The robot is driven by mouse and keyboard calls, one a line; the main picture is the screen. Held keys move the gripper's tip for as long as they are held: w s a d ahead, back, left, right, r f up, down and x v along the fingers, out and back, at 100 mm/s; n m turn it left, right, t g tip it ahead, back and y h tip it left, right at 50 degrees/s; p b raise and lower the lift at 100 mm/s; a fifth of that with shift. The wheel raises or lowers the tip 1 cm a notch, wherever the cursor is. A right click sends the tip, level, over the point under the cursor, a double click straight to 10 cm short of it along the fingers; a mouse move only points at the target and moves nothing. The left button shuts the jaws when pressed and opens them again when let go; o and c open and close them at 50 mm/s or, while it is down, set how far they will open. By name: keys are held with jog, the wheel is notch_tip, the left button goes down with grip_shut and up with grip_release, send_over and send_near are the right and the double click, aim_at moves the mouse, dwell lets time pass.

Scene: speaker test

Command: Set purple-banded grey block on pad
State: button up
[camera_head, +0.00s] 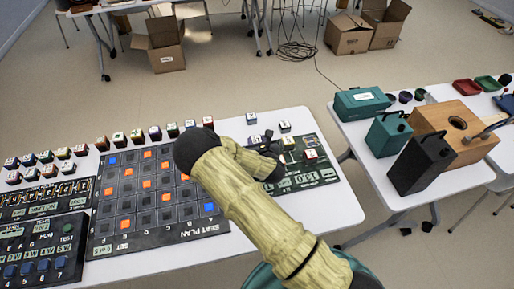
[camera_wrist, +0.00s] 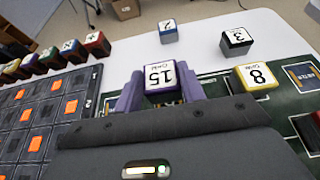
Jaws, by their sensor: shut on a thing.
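A block with a white top marked 15 and purple below it (camera_wrist: 160,76) sits between the two fingers of my gripper (camera_wrist: 160,88) in the wrist view. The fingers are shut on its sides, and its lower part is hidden. In the head view my gripper (camera_head: 266,165) is over the dark green board (camera_head: 300,174) on the white table, largely hidden by my arm. A blue-outlined square pad (camera_wrist: 303,76) shows on this board at the right of the wrist view. I cannot tell whether the block touches the board.
A yellow block marked 8 (camera_wrist: 257,76) stands close to the right finger. A dark block marked 3 (camera_wrist: 237,41) and a blue-grey block (camera_wrist: 168,31) stand farther back. A seat-plan board (camera_head: 145,190) lies left, with a row of coloured blocks (camera_head: 137,135) behind it.

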jog(key=shift+f, duration=1.85)
jog(key=shift+f, duration=0.1)
jog(key=o, duration=1)
jog(key=shift+w, duration=0.1)
